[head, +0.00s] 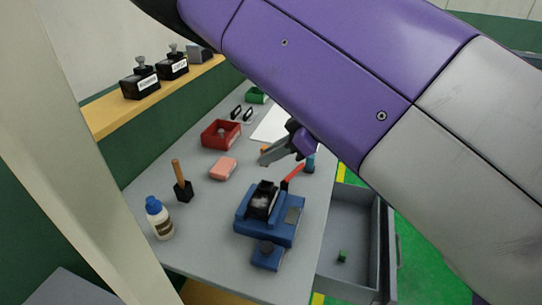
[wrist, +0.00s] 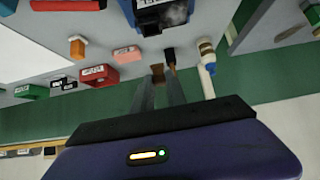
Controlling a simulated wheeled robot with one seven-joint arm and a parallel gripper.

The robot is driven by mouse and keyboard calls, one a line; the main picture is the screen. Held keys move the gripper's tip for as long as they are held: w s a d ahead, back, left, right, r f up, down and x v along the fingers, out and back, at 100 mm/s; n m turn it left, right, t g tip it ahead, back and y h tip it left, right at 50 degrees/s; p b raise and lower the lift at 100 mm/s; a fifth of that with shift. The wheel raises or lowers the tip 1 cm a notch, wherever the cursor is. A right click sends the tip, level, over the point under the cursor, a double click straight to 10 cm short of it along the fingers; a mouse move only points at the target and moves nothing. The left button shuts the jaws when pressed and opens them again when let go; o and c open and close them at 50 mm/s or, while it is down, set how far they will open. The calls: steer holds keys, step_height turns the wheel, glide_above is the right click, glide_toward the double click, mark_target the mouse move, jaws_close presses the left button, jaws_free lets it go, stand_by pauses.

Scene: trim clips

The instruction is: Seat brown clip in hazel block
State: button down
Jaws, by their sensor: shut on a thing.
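My gripper (head: 266,157) hangs above the middle of the bench in the head view. In the wrist view its two fingers (wrist: 159,84) are shut on a small brown piece, the brown clip (wrist: 157,72), held at the fingertips. The clip cannot be made out clearly in the head view. A dark block (head: 262,199) with a greyish top sits in a blue vise (head: 285,232) on the near bench, apart from my gripper. I take it for the hazel block, but its label is not readable. The vise also shows at the top of the wrist view (wrist: 148,27).
A bottle (head: 160,222), a mallet (head: 184,190), a pink sponge (head: 222,168) and a red bin (head: 221,134) stand left of the vise. A red-handled tool (head: 292,176) lies close behind it. An open drawer (head: 345,225) is at right. Labelled black blocks (head: 140,82) stand on the shelf.

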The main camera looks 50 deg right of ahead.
steer(key=b, duration=0.5)
glide_above(261, 184)
steer(key=s+d, duration=0.1)
steer(key=s, duration=0.2)
steer(key=shift+w+f, duration=0.15)
steer(key=shift+f, duration=2.7)
steer(key=shift+b, duration=1.45)
steer(key=shift+f+b, duration=1.15)
steer(key=shift+b, duration=0.1)
steer(key=c, duration=1.3)
jaws_free()
steer(key=shift+o, duration=0.2)
steer(key=shift+r, duration=0.1)
